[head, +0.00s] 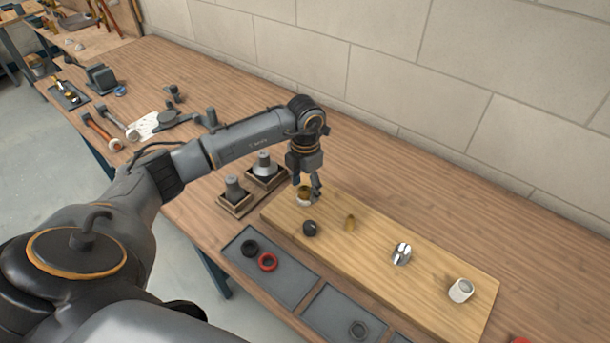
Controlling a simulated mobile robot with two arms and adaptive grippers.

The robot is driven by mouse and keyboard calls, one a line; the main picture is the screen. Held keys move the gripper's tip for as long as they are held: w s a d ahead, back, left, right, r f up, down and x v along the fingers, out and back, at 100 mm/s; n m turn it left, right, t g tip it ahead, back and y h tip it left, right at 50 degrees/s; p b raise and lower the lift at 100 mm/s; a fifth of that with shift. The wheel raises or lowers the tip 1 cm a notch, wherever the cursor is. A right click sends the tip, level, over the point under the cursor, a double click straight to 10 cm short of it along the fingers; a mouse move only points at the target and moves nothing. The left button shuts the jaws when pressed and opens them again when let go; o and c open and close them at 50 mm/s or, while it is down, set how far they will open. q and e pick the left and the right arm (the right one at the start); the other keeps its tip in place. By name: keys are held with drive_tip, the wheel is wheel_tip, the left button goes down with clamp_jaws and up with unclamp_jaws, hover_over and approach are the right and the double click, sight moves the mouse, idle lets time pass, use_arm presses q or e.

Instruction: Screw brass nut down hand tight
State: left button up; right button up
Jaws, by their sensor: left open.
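A small brass-coloured piece, which looks like the brass nut (304,190), sits on a pale round fitting (304,202) near the far left end of the light wooden board (385,262). My left gripper (308,187) points down from above with its fingers at the brass piece. It is open. One finger shows to the right of the piece. The fingers partly cover the nut, and I cannot tell whether they touch it or how its thread sits. My right gripper is not in view.
A grey tray (278,283) holds a black and a red ring. Two wooden boxes with grey fittings stand left of the gripper.

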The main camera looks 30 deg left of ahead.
use_arm(q)
drive_tip(key=c, duration=1.2)
drive_tip(key=shift+f+m+b, duration=0.2)
drive_tip(key=shift+m+b, duration=0.85)
drive_tip(key=shift+m, duration=0.55)
drive_tip(key=shift+c, duration=0.3)
drive_tip(key=shift+m+b, duration=0.7)
drive_tip(key=shift+m, duration=0.6)
drive_tip(key=shift+m+b, duration=0.8)
drive_tip(key=shift+m, duration=0.5)
drive_tip(key=shift+m+b, duration=0.8)
drive_tip(key=shift+m, duration=0.9)
drive_tip(key=shift+f, duration=0.1)
